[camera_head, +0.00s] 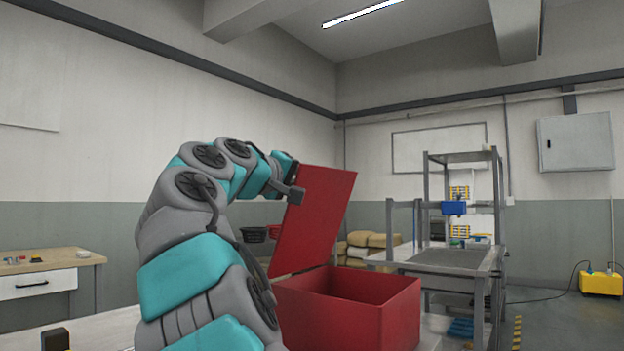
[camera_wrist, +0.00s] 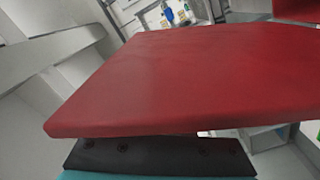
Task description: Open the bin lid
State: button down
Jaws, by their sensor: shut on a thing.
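The red bin (camera_head: 350,300) stands on a pale surface in the head view, its inside partly visible. Its red lid (camera_head: 318,220) is raised steeply and leans slightly to the right, with its lower edge at the bin's left rim. My gripper (camera_head: 293,193) is at the lid's left edge, high up, and is shut on it. The fingertips are hard to make out. In the wrist view the lid (camera_wrist: 190,75) fills the middle, above a dark bolted part of my gripper (camera_wrist: 150,157).
A grey metal rack (camera_head: 440,258) with a blue box (camera_head: 453,208) stands behind the bin to the right. A wooden desk (camera_head: 60,275) is at the left. A yellow case (camera_head: 601,283) sits on the floor at the far right. Sacks (camera_head: 370,240) lie behind the lid.

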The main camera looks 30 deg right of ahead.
jog(key=shift+w+f, duration=0.15)
jog(key=shift+f, duration=0.05)
jog(key=c, duration=0.9)
grip_release()
jog(key=shift+r, duration=0.1)
jog(key=shift+a, duration=0.1)
jog(key=v, duration=0.7)
jog(key=shift+a+b, duration=0.35)
jog(key=shift+b, duration=0.05)
jog(key=shift+s, duration=0.25)
